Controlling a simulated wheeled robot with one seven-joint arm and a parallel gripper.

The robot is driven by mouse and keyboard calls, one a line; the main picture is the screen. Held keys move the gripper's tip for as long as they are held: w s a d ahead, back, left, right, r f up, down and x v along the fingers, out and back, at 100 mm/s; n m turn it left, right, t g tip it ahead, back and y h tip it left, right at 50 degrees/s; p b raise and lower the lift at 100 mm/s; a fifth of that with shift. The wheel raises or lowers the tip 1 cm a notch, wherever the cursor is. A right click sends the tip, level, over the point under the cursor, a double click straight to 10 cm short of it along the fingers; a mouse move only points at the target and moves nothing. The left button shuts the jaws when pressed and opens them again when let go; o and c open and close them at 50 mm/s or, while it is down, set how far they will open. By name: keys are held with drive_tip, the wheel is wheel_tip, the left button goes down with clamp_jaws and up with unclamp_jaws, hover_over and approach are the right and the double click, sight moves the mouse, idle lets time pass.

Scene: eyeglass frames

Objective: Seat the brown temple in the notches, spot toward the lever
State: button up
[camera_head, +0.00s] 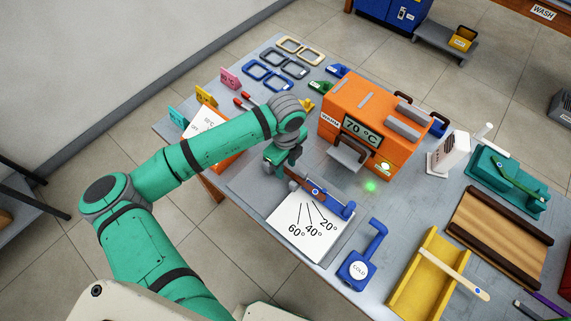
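The brown temple (304,184) is a thin strip with a blue spot near its right end. It lies at a slant along the upper edge of the white angle card (300,232), its right part by a blue fixture (342,209). My gripper (283,168) points down at the temple's left end. The fingertips are small and partly hidden, so I cannot tell whether they are shut on the temple or only close to it. The notches cannot be made out, nor whether the temple sits in them. I cannot tell for certain which part is the lever.
The orange warmer (362,103) reads 70 °C, with a green glow before it. A blue COLD piece (377,238), a yellow tray (412,287) with a cream temple (455,274), a brown wooden tray (497,235) and a teal device (505,183) stand right. Eyeglass frames (268,75) lie behind.

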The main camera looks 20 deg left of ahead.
wheel_tip(320, 180, up, 11)
idle(0.7)
drive_tip(key=shift+f, duration=0.15)
idle(0.3)
